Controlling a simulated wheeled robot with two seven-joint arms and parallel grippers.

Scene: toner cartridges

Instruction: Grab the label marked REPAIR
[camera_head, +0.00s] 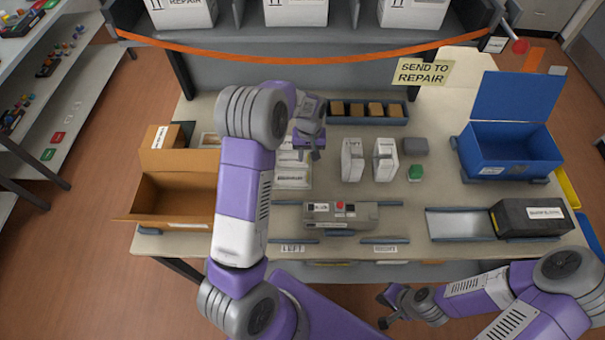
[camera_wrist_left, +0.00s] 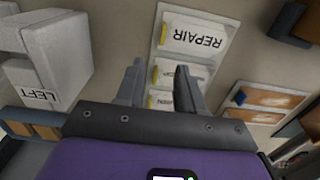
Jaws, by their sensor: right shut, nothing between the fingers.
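The label marked REPAIR (camera_wrist_left: 195,38) is white with a yellow tab at one end. It appears upside down in the left wrist view, on a pale holder (camera_wrist_left: 158,34) with other labels below it. A lower label (camera_wrist_left: 183,73) is partly hidden by my fingers. My left gripper (camera_wrist_left: 158,82) is open and empty, its fingers pointing toward the labels, with REPAIR beyond the tips. In the head view, my left gripper (camera_head: 308,148) is above the bench, by the pale label holder (camera_head: 293,180). My right gripper (camera_head: 385,310) is shut and empty, off the bench's front edge.
Two white cartons (camera_head: 352,160) stand right of my left gripper. A grey device (camera_head: 340,216) sits in front, an open cardboard box (camera_head: 172,197) at left. A blue bin (camera_head: 512,150) and black cartridge (camera_head: 530,216) are at right. A SEND TO REPAIR sign (camera_head: 422,72) is behind.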

